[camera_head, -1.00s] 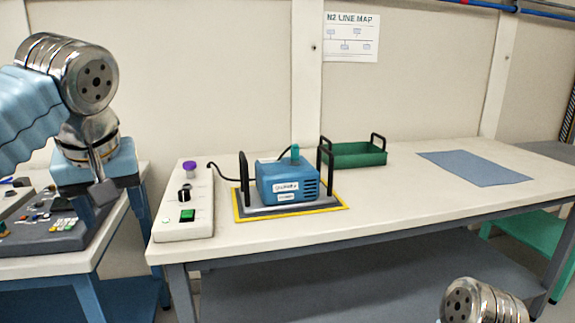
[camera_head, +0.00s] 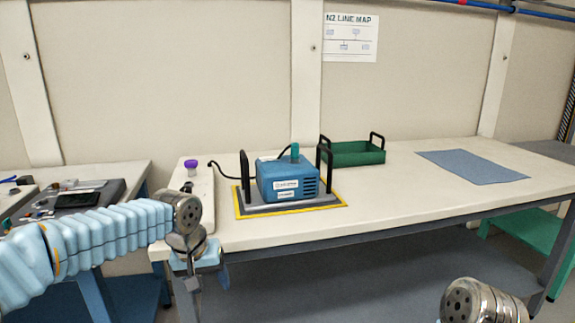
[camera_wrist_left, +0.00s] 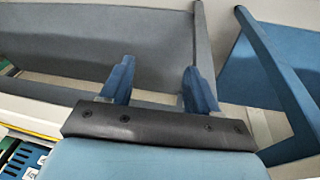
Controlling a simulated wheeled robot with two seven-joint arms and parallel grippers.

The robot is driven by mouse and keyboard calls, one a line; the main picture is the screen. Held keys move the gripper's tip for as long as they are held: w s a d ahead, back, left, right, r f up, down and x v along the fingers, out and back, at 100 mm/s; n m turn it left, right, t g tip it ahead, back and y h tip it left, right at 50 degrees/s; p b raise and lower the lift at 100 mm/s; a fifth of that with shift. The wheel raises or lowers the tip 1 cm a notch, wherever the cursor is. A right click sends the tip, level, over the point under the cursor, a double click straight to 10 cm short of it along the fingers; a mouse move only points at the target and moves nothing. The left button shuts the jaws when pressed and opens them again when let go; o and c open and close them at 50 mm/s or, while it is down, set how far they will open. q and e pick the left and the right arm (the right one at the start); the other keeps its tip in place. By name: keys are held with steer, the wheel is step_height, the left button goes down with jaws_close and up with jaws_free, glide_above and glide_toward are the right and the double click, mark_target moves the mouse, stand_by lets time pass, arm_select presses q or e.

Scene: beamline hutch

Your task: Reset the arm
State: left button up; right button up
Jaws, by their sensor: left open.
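My left arm reaches in from the left in the head view, with its gripper (camera_head: 208,282) hanging down in front of the main table's front left corner. In the left wrist view the two blue fingers of the left gripper (camera_wrist_left: 155,88) are apart with nothing between them. Part of my right arm (camera_head: 480,302) shows at the bottom right of the head view. Its gripper is out of view.
The main table (camera_head: 400,205) holds a white control box (camera_head: 200,180), partly hidden by my left arm, a blue pump (camera_head: 287,182) on a yellow-edged plate, a green tray (camera_head: 352,154) and a blue mat (camera_head: 472,167). A cluttered side table (camera_head: 122,172) stands left.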

arm_select(q)
steer(key=s+d+f+g+h, duration=0.15)
steer(key=d+f, duration=0.25)
steer(key=f, duration=1.2)
steer(key=s+d+f+h, duration=0.1)
steer(key=s+d+f, duration=0.1)
steer(key=s+f, duration=1.8)
step_height(320, 180, down, 4)
steer(key=shift+s+d+n, duration=0.15)
steer(key=shift+s+n, duration=0.15)
steer(key=shift+g, duration=0.25)
